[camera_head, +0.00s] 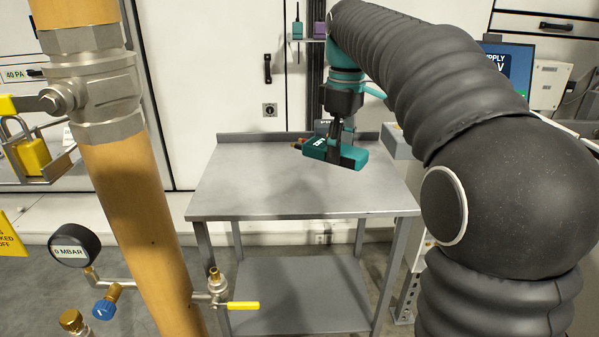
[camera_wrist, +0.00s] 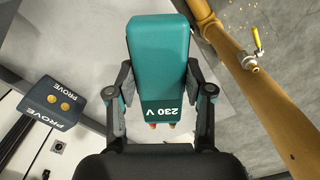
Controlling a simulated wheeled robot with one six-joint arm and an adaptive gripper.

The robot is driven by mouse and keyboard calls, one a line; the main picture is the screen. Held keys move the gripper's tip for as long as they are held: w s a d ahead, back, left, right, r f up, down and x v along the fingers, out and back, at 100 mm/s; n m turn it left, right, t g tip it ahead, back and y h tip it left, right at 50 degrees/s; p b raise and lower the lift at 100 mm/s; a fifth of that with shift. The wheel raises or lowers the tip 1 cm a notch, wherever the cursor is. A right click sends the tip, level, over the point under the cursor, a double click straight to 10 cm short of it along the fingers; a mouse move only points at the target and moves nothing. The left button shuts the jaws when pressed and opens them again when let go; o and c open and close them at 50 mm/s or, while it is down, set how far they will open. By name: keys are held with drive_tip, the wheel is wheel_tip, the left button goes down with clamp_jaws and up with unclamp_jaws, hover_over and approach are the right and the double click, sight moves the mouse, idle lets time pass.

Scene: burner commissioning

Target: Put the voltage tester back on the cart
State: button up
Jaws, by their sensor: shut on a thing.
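The voltage tester (camera_head: 337,154) is a teal block with a dark label and brass-coloured tips. It also shows in the wrist view (camera_wrist: 158,52), where its label reads 230 V. My gripper (camera_head: 341,138) is shut on it, with one finger on each side in the wrist view (camera_wrist: 160,88). The tester appears held above the back part of the cart (camera_head: 250,195), a grey metal table with a lower shelf. The exact gap to the top is hard to tell. My gripper hides part of the cart's back edge.
A dark proving unit (camera_wrist: 54,103) marked PROVE has two brass contacts. A thick yellow pipe (camera_head: 135,200) with a gauge (camera_head: 74,245) and a yellow-handled valve (camera_head: 243,305) stands at the front left. The cart's front and left top are clear.

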drive_tip(key=shift+s+a+r+n, duration=0.1)
drive_tip(key=shift+a+r+n, duration=0.15)
drive_tip(key=shift+n, duration=0.25)
drive_tip(key=shift+s+a+r+n, duration=0.1)
drive_tip(key=shift+r+n, duration=0.2)
drive_tip(key=shift+n, duration=0.2)
drive_tip(key=shift+a, duration=0.2)
drive_tip(key=b, duration=0.1)
hover_over(281, 196)
wheel_tip(281, 196, down, 7)
drive_tip(key=shift+w+r, duration=0.1)
drive_tip(key=shift+r, duration=0.05)
drive_tip(key=shift+f+b, duration=0.6)
drive_tip(key=shift+f, duration=1.4)
drive_tip(key=shift+f, duration=0.15)
drive_tip(key=o, duration=1.4)
drive_tip(key=shift+c, duration=0.2)
